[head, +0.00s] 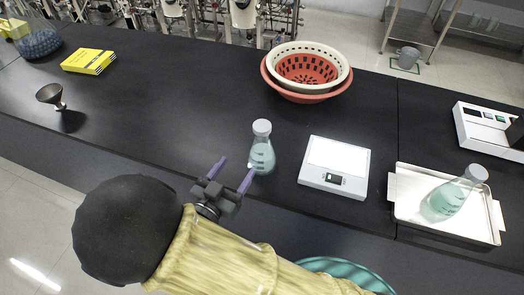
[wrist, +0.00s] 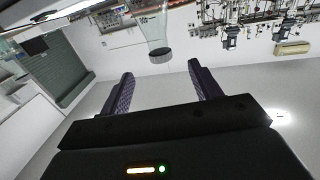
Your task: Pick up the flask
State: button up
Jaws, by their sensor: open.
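A conical flask (head: 262,157) with pale blue-green liquid and a light grey stopper stands upright on the black bench, left of the white scale. A second, similar flask (head: 447,198) is in the white tray at the right and looks tilted. My gripper (head: 232,174) is open and empty at the bench's near edge, just left of the standing flask. Its right finger is close to that flask in the picture; I cannot tell if they touch. In the wrist view, a clear flask (wrist: 153,24) with a grey stopper appears inverted, beyond my open fingers (wrist: 160,71).
A white scale (head: 335,165) stands right of the flask. The metal tray (head: 398,208) lies further right. Nested red and cream baskets (head: 306,72) sit behind. A funnel (head: 52,96) and yellow book (head: 89,61) are at left. The bench between funnel and flask is clear.

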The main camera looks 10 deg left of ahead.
aim_at(257, 138)
jog(key=p+x, duration=0.2)
jog(key=x, duration=0.9)
jog(key=p+x, duration=0.1)
jog(key=x, duration=0.2)
jog(key=p+x, duration=0.1)
jog(key=x, duration=0.1)
jog(key=shift+d+f+p, duration=0.1)
jog(key=shift+d+p, duration=0.2)
jog(key=shift+p, duration=0.05)
jog(key=shift+c, duration=0.2)
grip_shut()
